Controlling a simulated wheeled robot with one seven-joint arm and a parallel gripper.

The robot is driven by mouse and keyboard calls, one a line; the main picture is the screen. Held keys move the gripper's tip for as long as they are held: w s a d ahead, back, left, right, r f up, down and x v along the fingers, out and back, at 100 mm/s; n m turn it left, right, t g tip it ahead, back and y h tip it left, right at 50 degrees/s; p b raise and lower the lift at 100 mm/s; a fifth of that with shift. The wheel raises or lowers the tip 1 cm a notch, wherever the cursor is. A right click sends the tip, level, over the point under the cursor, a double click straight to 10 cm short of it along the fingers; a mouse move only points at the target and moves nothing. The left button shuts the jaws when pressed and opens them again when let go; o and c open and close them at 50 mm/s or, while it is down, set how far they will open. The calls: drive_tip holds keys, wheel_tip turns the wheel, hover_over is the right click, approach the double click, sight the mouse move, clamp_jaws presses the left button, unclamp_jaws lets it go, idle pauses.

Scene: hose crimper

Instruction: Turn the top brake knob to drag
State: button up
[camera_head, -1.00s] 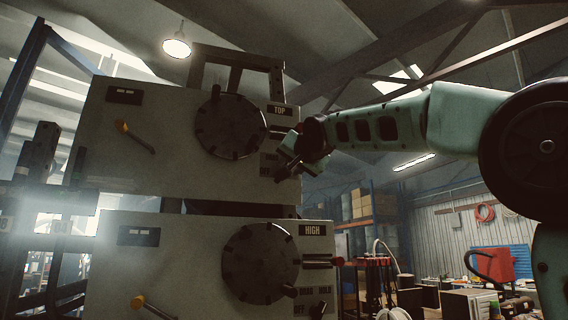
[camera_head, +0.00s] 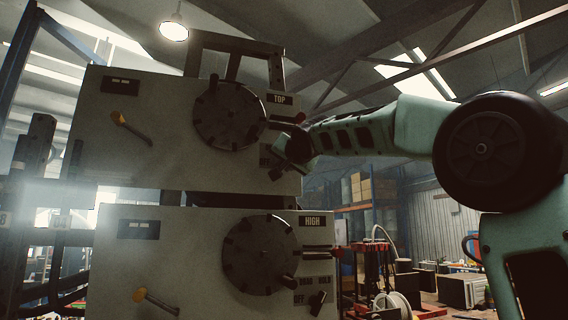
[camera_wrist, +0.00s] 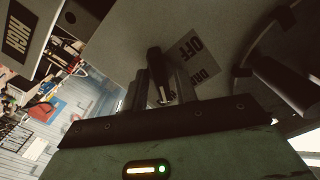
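The upper cabinet (camera_head: 110,160) carries the TOP label (camera_head: 280,99). Its brake knob is a small dark grip (camera_wrist: 157,68) in the wrist view, beside a plate reading OFF (camera_wrist: 191,45) and a partly covered second word that starts like DRAG. My gripper (camera_wrist: 162,92) is at this knob, with a finger on either side of it. Whether the fingers press on it cannot be told. In the head view my gripper (camera_head: 283,168) is dark and covers most of the knob and its labels.
A large dark notched disc (camera_head: 228,115) and a yellow-tipped lever (camera_head: 130,127) are on the same face. The lower cabinet, labelled HIGH (camera_head: 312,221), has its own disc (camera_head: 258,255), brake knob (camera_head: 317,302) and lever (camera_head: 153,299). Red stands (camera_head: 374,262) and a hose reel lie to the right.

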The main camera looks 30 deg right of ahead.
drive_tip(key=n, duration=1.1)
drive_tip(key=shift+n+b, duration=0.4)
idle(0.5)
drive_tip(key=o, duration=0.6)
